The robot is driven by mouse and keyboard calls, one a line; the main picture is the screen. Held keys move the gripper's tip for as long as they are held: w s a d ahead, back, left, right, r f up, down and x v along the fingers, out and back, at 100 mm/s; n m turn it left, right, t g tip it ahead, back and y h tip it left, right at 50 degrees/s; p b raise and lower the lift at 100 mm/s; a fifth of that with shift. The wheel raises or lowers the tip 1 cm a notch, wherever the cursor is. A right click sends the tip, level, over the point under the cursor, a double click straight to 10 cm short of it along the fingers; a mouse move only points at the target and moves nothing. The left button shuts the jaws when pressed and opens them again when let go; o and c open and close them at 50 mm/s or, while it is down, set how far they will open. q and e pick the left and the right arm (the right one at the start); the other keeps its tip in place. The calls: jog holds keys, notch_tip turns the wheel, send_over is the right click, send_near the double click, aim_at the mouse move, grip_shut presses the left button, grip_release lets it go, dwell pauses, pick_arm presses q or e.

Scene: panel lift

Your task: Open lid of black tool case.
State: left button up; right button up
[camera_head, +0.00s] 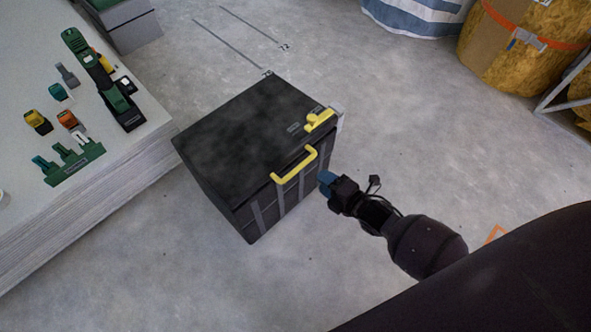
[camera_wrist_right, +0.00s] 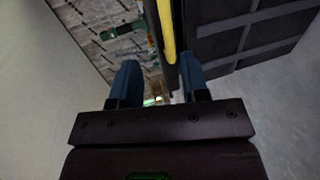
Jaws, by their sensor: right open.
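The black tool case (camera_head: 245,140) stands on the floor with its lid down. A yellow handle (camera_head: 297,168) is on its front side, and a yellow latch piece (camera_head: 320,120) sits near the lid's right corner. My right gripper (camera_head: 326,181) is open, with blue fingertips close to the front side, right of the handle. In the right wrist view my right gripper (camera_wrist_right: 160,75) has its fingers apart. The yellow handle (camera_wrist_right: 166,30) and a dark edge of the case show between and beyond them; I cannot tell whether they touch. My left gripper is not in view.
A stack of pale boards (camera_head: 120,180) at left carries green clamps and small tools (camera_head: 105,80). A grey box (camera_head: 125,25) is at upper left. A striped bag (camera_head: 415,15) and yellow-brown rolls (camera_head: 510,50) stand at upper right. The floor around the case is mostly clear.

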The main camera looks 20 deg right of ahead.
aim_at(300, 166)
jog(key=b+x, duration=0.1)
jog(key=x, duration=0.2)
jog(key=b+x, duration=0.1)
jog(key=x, duration=0.3)
jog(key=f+b+x, duration=0.1)
jog(key=x, duration=0.2)
jog(key=shift+b, duration=0.35)
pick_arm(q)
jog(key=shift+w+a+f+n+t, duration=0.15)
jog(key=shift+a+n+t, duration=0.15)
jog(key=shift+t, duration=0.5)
pick_arm(e)
jog(key=shift+w, duration=0.2)
grip_shut()
